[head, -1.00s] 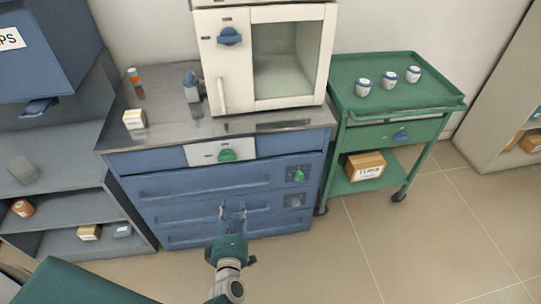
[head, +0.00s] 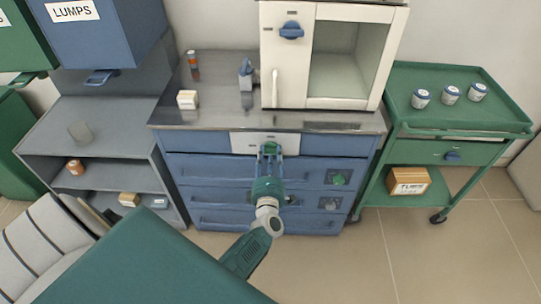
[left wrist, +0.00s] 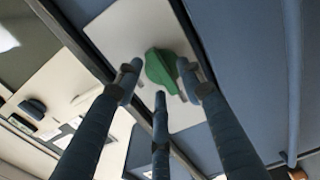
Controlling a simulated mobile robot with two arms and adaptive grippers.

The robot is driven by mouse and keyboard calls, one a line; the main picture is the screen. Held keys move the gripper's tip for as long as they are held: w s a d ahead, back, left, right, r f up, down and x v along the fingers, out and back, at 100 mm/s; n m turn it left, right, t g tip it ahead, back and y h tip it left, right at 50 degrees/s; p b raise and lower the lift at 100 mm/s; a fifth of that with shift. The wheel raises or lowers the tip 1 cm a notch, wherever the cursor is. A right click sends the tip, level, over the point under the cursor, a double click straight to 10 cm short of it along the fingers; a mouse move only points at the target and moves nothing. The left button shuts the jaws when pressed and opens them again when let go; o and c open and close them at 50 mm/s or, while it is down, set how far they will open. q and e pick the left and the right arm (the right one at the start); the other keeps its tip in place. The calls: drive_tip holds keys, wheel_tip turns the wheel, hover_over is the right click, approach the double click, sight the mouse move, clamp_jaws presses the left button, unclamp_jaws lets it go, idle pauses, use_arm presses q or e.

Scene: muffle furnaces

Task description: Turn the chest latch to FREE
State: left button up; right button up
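The blue chest of drawers (head: 225,170) stands in the middle of the head view. A green knob (head: 273,147) sits on a white plate (head: 240,141) at its top, partly hidden behind my left gripper (head: 268,150). Any FREE marking is not readable. My right gripper is not in view.
Two smaller knobs (head: 338,180) sit at the chest's right side. A white furnace (head: 285,60) stands on the worktop above. A green cart (head: 400,130) with several jars is to the right, and a grey shelf unit (head: 110,120) to the left.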

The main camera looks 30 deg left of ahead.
use_arm(q)
clamp_jaws()
drive_tip(key=shift+m, duration=0.4)
drive_tip(key=m+p, duration=0.1)
drive_tip(key=m, duration=0.2)
drive_tip(key=shift+w, duration=0.1)
drive_tip(key=m+p, duration=0.1)
drive_tip(key=m, duration=0.4)
drive_tip(key=shift+d+m, duration=0.15)
drive_tip(key=shift+m, duration=0.15)
drive_tip(key=m+p, duration=0.1)
drive_tip(key=m, duration=0.3)
drive_tip(key=shift+f, duration=0.2)
drive_tip(key=m, duration=0.4)
drive_tip(key=shift+d+f, duration=0.1)
drive_tip(key=shift+m, duration=0.5)
